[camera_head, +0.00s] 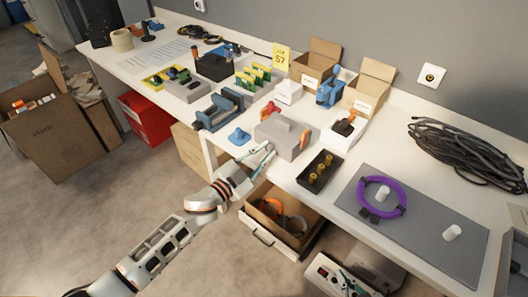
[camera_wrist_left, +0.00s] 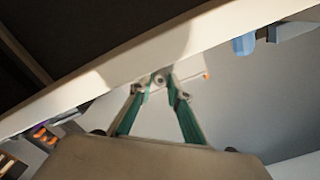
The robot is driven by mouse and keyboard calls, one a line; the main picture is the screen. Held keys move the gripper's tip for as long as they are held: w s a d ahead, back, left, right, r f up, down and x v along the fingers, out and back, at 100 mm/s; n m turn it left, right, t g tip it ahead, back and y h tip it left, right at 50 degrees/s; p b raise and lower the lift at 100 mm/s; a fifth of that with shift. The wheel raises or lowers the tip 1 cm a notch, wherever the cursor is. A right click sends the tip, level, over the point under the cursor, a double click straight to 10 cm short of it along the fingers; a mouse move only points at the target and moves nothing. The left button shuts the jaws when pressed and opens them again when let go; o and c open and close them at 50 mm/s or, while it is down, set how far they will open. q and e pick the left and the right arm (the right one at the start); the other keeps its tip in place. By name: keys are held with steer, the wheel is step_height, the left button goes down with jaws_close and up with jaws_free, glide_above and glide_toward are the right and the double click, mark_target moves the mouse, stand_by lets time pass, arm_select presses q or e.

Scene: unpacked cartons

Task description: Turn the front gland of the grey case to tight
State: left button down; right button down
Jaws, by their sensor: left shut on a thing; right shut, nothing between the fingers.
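The grey case (camera_head: 288,136) stands near the front edge of the white table, with orange parts at its back and right side. My left gripper (camera_head: 268,150) reaches in from the front left, its fingertips at the case's front face. In the left wrist view its green fingers (camera_wrist_left: 161,88) close together on a small pale part, which I take to be the front gland; the fingertips mostly hide it, and its turn position cannot be read.
A blue part (camera_head: 238,136) lies just left of the case, and a black tray with yellow pieces (camera_head: 320,171) is to its right. Behind are a white box (camera_head: 288,92) and a blue device (camera_head: 330,91). An open drawer (camera_head: 272,237) juts out below the table.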

arm_select(q)
steer(key=shift+m, duration=0.4)
steer(key=c, duration=1.9)
jaws_free()
